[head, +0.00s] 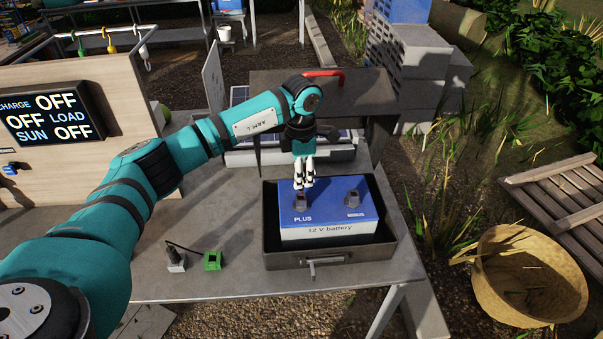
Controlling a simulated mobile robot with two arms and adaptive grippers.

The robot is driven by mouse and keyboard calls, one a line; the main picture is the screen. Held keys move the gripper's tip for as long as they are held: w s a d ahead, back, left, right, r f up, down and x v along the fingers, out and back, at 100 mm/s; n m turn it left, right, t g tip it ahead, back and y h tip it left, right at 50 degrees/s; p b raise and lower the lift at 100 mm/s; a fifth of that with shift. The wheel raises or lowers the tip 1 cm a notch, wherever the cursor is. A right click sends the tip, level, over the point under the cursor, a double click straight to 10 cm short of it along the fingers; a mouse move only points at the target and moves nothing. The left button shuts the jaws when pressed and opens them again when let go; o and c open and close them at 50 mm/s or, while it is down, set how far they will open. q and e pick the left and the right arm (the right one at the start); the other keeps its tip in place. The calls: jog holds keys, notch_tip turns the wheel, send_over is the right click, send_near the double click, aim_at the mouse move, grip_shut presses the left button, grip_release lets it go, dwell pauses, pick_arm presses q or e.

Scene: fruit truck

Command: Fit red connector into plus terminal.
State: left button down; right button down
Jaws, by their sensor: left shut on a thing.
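The 12 V battery (330,232), with a blue top and white front, sits in an open dark metal box on the table. Its plus terminal (301,201) is a dark post above the label PLUS, at the left of the top. My left gripper (304,184) points down right over this terminal. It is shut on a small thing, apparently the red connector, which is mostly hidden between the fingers. I cannot tell whether the connector touches the terminal. A second dark terminal (353,198) stands at the right of the battery top. My right gripper is not in view.
A green block (212,261) and a grey block with a dark lead (176,262) lie on the table left of the box (290,261). The box's lid stands open behind. A wooden panel with an OFF display (52,115) stands left. A basket (528,275) is off the table at right.

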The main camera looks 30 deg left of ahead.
aim_at(301, 190)
pick_arm(q)
jog(key=shift+f+b, duration=0.5)
jog(key=shift+f, duration=0.15)
jog(key=shift+f, duration=0.3)
jog(key=shift+f+b, duration=1.75)
dwell(2.4)
dwell(0.6)
jog(key=c, duration=1)
grip_release()
